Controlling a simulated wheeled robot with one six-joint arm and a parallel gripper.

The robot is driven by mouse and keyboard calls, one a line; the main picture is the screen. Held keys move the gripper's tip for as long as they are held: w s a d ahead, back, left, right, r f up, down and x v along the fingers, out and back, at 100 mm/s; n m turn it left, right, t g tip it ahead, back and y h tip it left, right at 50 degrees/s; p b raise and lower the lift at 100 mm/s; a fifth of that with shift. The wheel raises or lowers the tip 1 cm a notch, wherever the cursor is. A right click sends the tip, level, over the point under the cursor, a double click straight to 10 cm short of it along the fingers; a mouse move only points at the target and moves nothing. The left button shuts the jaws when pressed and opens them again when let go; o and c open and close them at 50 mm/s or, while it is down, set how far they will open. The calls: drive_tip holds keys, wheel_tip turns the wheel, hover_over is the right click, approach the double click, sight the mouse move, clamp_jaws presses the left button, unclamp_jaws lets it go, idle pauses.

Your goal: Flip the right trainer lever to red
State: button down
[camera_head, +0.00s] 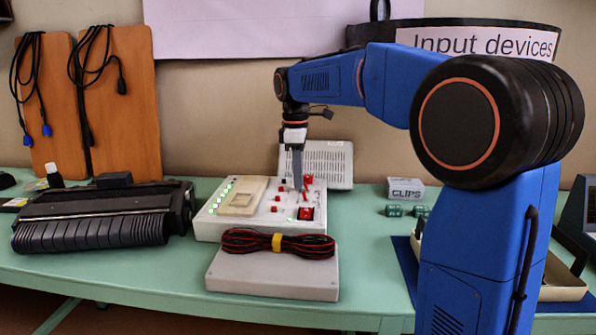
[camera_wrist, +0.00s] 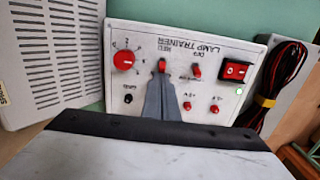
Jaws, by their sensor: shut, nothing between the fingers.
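The lamp trainer (camera_head: 222,228) is a pale box on the table. Its panel (camera_wrist: 215,50) appears upside down in the wrist view. One red lever (camera_wrist: 162,66) is by a label that seems to read RED. Another red lever (camera_wrist: 196,71) is by a label that seems to read OFF. My gripper (camera_wrist: 160,78) is shut and empty, its tips right at the first lever and covering its lower part. Whether they touch it is unclear. In the head view my gripper (camera_head: 298,186) points down over the panel's right half, where the levers are too small to read.
A red knob (camera_wrist: 124,60) and a red rocker switch (camera_wrist: 235,71) flank the levers. A coiled red-black cable (camera_head: 262,243) lies on a grey box (camera_head: 270,277) in front. A vented grey case (camera_head: 331,160) stands behind. A black roller device (camera_head: 95,215) lies left.

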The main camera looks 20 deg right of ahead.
drive_tip(key=shift+s+d+r+t+y, duration=0.15)
drive_tip(key=shift+d+t+y, duration=0.2)
drive_tip(key=shift+y, duration=0.45)
idle(0.4)
drive_tip(key=shift+s+d+r+t+y, duration=0.15)
drive_tip(key=shift+d+t+y, duration=0.15)
drive_tip(key=shift+y, duration=0.35)
drive_tip(key=shift+s+d+r+t+y, duration=0.1)
drive_tip(key=shift+d+t+y, duration=0.2)
drive_tip(key=shift+y, duration=0.35)
drive_tip(key=shift+a, duration=0.1)
drive_tip(key=shift+r, duration=0.15)
drive_tip(key=shift+r, duration=0.6)
